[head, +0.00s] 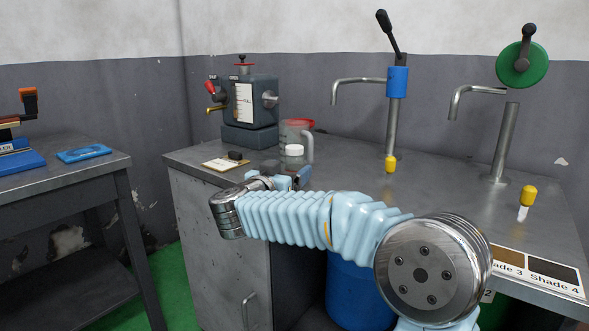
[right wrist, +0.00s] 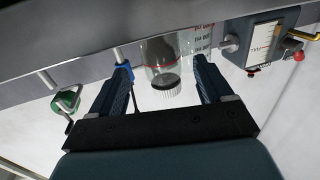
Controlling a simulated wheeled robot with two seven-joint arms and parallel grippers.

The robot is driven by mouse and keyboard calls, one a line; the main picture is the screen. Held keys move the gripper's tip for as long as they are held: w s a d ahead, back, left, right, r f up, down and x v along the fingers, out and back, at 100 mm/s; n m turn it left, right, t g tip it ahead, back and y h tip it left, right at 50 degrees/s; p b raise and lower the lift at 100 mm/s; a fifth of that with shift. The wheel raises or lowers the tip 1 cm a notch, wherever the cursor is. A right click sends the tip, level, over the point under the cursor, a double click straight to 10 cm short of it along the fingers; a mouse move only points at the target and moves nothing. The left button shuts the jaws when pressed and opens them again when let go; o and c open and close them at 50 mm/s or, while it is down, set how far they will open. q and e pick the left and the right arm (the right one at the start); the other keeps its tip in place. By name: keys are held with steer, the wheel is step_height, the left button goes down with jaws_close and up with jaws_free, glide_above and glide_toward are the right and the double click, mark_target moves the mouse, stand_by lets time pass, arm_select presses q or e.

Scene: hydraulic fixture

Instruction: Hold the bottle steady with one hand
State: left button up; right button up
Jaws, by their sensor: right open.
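A clear bottle with a white cap (head: 294,150) stands on the metal counter, in front of a clear jug with a red rim (head: 298,124). My right arm hides most of its lower part in the head view. In the right wrist view, where the scene appears upside down, the bottle (right wrist: 158,52) and its ribbed cap (right wrist: 167,82) show between the two dark blue fingers. My right gripper (right wrist: 161,68) is open, with a finger on each side of the bottle; I cannot tell whether either touches it. It also shows in the head view (head: 288,178). My left gripper is out of view.
A grey hydraulic unit (head: 250,100) stands behind the bottle. A side table (head: 100,170) is at left.

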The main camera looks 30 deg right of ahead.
mark_target(297, 166)
steer(key=shift+w+d, duration=0.15)
steer(key=shift+d, duration=0.1)
steer(key=x, duration=0.3)
steer(key=f+x, duration=0.1)
steer(key=x, duration=0.1)
steer(key=shift+w, duration=0.2)
